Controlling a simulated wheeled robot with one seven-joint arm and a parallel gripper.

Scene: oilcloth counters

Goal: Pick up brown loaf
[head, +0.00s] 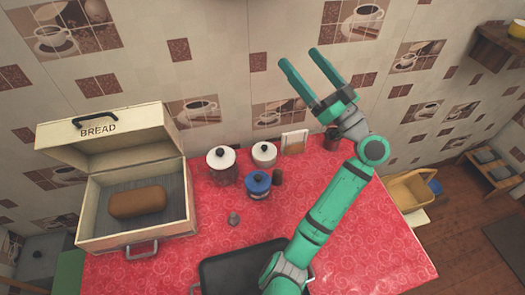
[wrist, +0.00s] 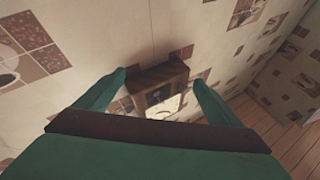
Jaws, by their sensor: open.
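The brown loaf (head: 138,202) lies inside the open cream bread box (head: 88,222), on its dark ribbed floor, at the left of the counter in the head view. The box's lid is raised, with "BREAD" on it. My gripper (head: 300,58) is open and empty, raised high at the upper middle, well to the right of the loaf and above it. In the wrist view my gripper's fingers (wrist: 158,82) are apart with nothing between them, facing the wall. The loaf is not in the wrist view.
White-lidded jars (head: 221,158) and a blue-lidded jar (head: 258,184) stand right of the box. A dark tray (head: 225,272) sits at the front, partly behind my arm. A wooden shelf (head: 497,50) hangs at right.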

